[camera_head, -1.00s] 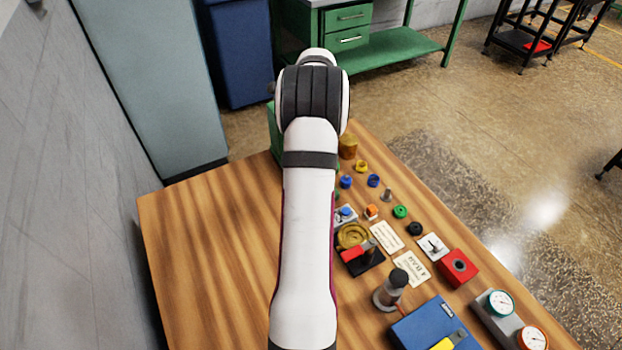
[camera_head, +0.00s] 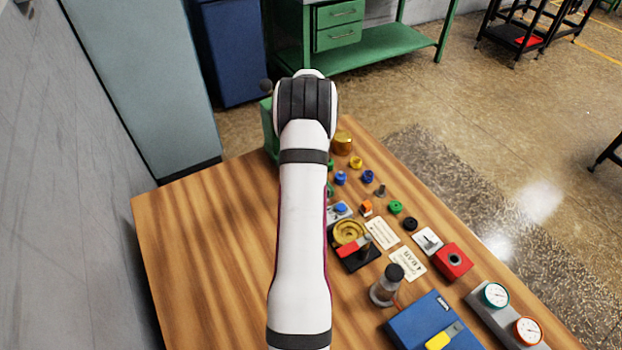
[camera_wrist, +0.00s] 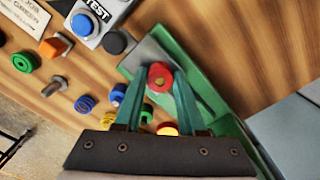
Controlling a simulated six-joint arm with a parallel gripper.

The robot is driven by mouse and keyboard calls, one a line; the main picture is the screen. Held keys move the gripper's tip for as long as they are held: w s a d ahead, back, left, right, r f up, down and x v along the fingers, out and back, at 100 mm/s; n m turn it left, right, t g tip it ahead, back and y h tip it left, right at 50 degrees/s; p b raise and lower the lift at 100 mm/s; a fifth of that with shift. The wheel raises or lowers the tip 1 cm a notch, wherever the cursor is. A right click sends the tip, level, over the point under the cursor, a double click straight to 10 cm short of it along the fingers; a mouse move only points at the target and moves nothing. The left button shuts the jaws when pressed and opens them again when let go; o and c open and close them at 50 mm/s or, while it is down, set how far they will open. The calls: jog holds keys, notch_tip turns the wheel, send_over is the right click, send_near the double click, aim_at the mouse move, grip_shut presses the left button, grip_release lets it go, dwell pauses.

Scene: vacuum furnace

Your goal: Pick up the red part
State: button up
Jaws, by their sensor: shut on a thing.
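The red part (camera_wrist: 160,75) is a small round piece with a darker centre, seen between my gripper's fingertips in the wrist view. My gripper (camera_wrist: 159,82) has two teal fingers, and it is shut on the red part. Behind the part is a green fixture or tray (camera_wrist: 215,100) with a grey area inside; I cannot tell whether the part touches it. In the head view my own arm hides the gripper and the red part, and only an edge of the green fixture (camera_head: 269,130) shows.
Near the gripper are blue rings (camera_wrist: 85,103), a green ring (camera_wrist: 25,62), an orange piece (camera_wrist: 54,46), a black cap (camera_wrist: 115,41) and a blue TEST button (camera_wrist: 82,24). A red block (camera_head: 453,262) and gauges (camera_head: 495,294) stand at the right. The left tabletop (camera_head: 205,240) is clear.

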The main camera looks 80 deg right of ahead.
grip_shut()
jog(key=shift+r, duration=0.1)
